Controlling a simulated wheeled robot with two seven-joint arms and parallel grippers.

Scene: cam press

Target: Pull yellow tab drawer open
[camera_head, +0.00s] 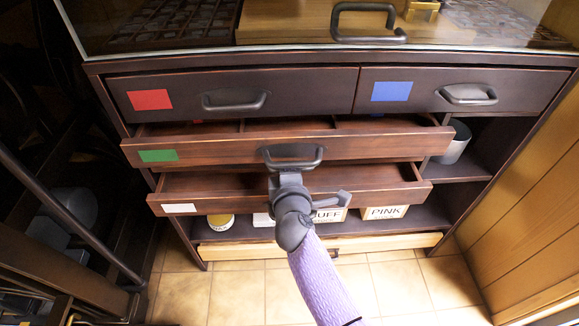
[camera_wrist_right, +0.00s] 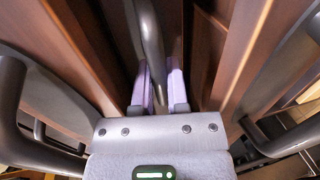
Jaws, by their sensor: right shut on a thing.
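The dark wooden cabinet has drawers with red (camera_head: 150,99), blue (camera_head: 393,91), green (camera_head: 158,155) and white (camera_head: 180,208) tabs. I see no yellow tab. The green-tab and white-tab drawers stand partly open; the red-tab and blue-tab drawers are closed. My right gripper (camera_head: 287,170), at the end of the purple-sleeved arm, is at the green-tab drawer's grey handle (camera_head: 301,164) and shut on it. In the right wrist view the grey bar (camera_wrist_right: 150,45) runs between the purple fingertips (camera_wrist_right: 159,85). My left gripper is not in view.
A glass-topped case with a handle (camera_head: 370,38) is above. A low light-wood front (camera_head: 225,250) is at the bottom, partly hidden by my arm. A grey cup (camera_head: 456,143) and labelled boxes (camera_head: 385,212) stand on open shelves. Tiled floor in front is clear.

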